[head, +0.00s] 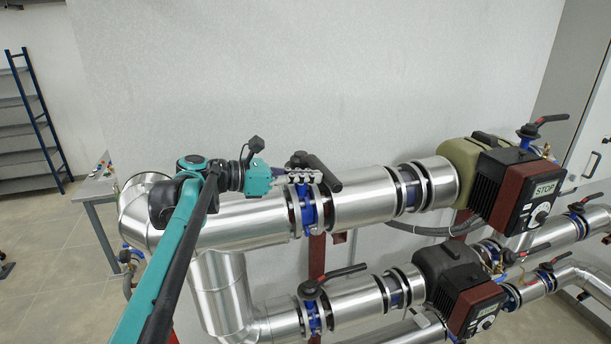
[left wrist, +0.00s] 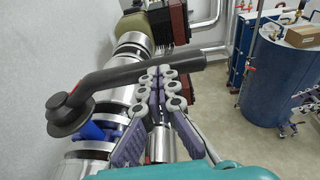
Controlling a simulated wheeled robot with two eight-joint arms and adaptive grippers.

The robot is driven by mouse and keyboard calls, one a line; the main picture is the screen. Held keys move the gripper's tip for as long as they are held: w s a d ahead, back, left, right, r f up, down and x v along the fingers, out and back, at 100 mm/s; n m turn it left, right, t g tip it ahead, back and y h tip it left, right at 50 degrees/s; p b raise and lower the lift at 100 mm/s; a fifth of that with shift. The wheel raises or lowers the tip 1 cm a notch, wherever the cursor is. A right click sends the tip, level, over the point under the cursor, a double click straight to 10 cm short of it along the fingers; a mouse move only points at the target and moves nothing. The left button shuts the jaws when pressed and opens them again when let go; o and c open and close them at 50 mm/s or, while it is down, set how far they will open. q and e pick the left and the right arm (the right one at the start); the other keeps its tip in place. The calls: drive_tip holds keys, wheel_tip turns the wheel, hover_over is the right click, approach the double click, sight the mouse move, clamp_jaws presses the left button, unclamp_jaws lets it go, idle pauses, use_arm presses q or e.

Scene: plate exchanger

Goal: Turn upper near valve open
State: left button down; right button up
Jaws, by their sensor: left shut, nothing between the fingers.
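The upper near valve has a dark lever handle (head: 325,174) above its blue body (head: 308,210) on the upper silver pipe. In the left wrist view the lever (left wrist: 120,75) runs from its round pivot at left up to the right, across the pipe. My left gripper (head: 308,172) is beside the lever, on its left in the head view. In the left wrist view the gripper (left wrist: 166,76) has its fingers together and empty, with the tips against or very near the lever's side; actual contact is unclear.
Pump boxes (head: 517,190) and (head: 460,285) stand to the right. A wall (head: 300,80) is close behind. A blue tank (left wrist: 280,85) shows in the left wrist view.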

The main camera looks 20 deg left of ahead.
use_arm(q)
drive_tip(key=shift+d, duration=0.1)
drive_tip(key=shift+w+d+n+t, duration=0.1)
drive_tip(key=shift+d+n+t, duration=0.2)
use_arm(e)
drive_tip(key=shift+s+a, duration=0.1)
drive_tip(key=shift+a, duration=0.05)
use_arm(q)
drive_tip(key=shift+d+y, duration=0.1)
drive_tip(key=shift+y, duration=0.2)
